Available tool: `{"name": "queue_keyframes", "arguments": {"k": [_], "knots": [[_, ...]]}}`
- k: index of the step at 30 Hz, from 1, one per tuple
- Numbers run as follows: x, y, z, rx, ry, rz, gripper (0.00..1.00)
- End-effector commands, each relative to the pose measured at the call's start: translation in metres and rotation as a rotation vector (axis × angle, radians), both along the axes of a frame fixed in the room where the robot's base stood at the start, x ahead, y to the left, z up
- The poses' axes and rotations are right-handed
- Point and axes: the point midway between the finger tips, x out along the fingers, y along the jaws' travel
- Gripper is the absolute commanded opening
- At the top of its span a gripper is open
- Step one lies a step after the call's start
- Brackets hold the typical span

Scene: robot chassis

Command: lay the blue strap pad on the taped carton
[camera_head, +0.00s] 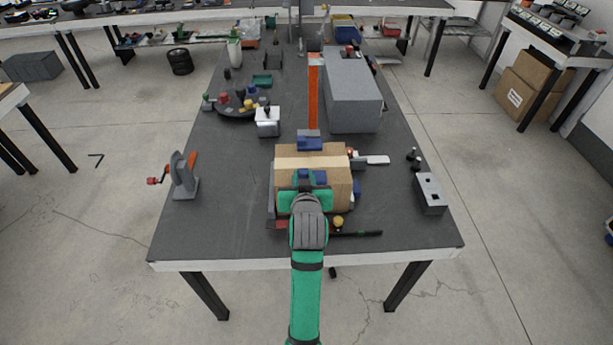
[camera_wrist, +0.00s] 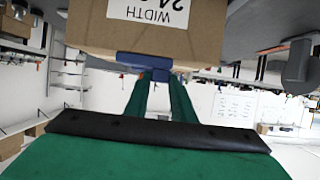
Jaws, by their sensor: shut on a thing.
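The brown taped carton (camera_head: 284,187) sits in the middle of the workbench, with a pale tape strip across its top. My gripper (camera_head: 307,184) is over the carton's near part, shut on a blue strap pad (camera_head: 319,177). The wrist view shows the held blue pad (camera_wrist: 143,63) between my green fingertips (camera_wrist: 158,82), at the edge of the carton (camera_wrist: 200,45) with upside-down print. I cannot tell whether the pad touches the carton. A similar blue piece (camera_head: 309,144) is at the carton's far edge. My gripper and wrist hide part of the carton's near side.
A long grey box (camera_head: 352,100) and an orange upright bar (camera_head: 313,95) stand behind the carton. A grey block with holes (camera_head: 430,194) is at right, a grey clamp-like tool (camera_head: 184,177) at left. A dark rod (camera_head: 358,234) lies near the front. The bench's front left is clear.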

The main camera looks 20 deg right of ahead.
Motion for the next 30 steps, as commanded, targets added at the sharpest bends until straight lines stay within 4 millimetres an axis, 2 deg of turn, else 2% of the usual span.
{"name": "queue_keyframes", "arguments": {"k": [1,3,14,20,30], "knots": [[0.0,0.0,-0.001,0.0,0.0,0.0,0.27],[0.0,-0.001,0.0,0.001,0.0,-0.001,0.41],[0.0,-0.002,0.004,0.0,-0.001,-0.002,0.41],[-0.024,0.006,0.013,-0.002,-0.001,-0.001,0.41],[-0.083,0.021,0.038,-0.001,-0.001,-0.004,0.41]]}}
